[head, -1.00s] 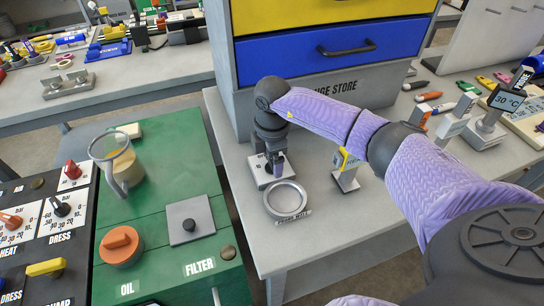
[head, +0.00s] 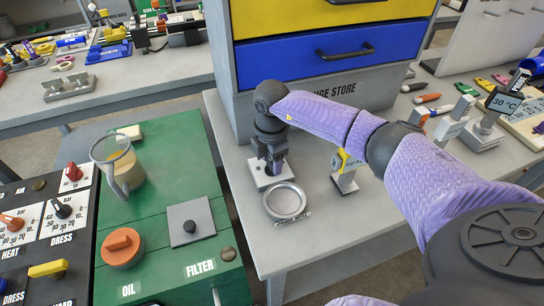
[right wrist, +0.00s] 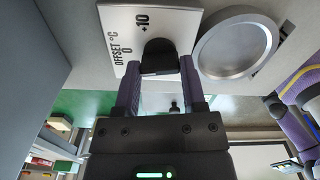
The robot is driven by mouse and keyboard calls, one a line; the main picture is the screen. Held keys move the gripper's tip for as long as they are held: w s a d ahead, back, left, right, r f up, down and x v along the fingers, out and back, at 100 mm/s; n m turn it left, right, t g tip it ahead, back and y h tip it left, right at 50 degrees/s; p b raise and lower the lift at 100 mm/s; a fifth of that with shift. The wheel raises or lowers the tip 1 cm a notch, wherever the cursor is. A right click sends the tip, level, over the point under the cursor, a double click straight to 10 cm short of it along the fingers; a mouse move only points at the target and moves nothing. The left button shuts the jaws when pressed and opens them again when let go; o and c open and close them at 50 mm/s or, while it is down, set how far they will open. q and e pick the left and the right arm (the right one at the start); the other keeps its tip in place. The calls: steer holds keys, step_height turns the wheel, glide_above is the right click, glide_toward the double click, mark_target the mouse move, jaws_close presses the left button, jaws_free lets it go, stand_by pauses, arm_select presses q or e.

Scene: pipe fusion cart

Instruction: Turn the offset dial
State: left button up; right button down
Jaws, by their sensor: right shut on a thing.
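The offset dial is a black knob (right wrist: 158,56) on a white plate (right wrist: 122,28) marked "OFFSET °C", "0" and "+10" in the right wrist view. In the head view the plate (head: 260,181) lies on the grey table below the blue drawer, partly hidden by my right gripper. My right gripper (head: 273,168) points down over it, its purple fingers on either side of the knob. In the right wrist view the gripper (right wrist: 160,75) is shut on the knob. The knob's pointer mark cannot be made out. My left gripper is not in view.
A round metal dish (head: 285,202) sits close beside the plate. A small stand with a yellow-marked sign (head: 345,175) is to the right, under my arm. The grey drawer cabinet (head: 320,90) rises just behind. A green cart (head: 160,230) stands at left.

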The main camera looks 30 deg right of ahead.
steer(key=n+p, duration=0.1)
steer(key=n, duration=0.3)
steer(key=shift+r+n, duration=0.1)
steer(key=shift+n, duration=0.2)
steer(key=shift+n+p, duration=0.3)
steer(key=shift+n, duration=2.2)
steer(key=shift+c, duration=0.8)
jaws_free()
step_height(320, 180, up, 9)
steer(key=shift+f+p, duration=0.1)
steer(key=shift+p, duration=1.1)
steer(key=shift+r, duration=0.5)
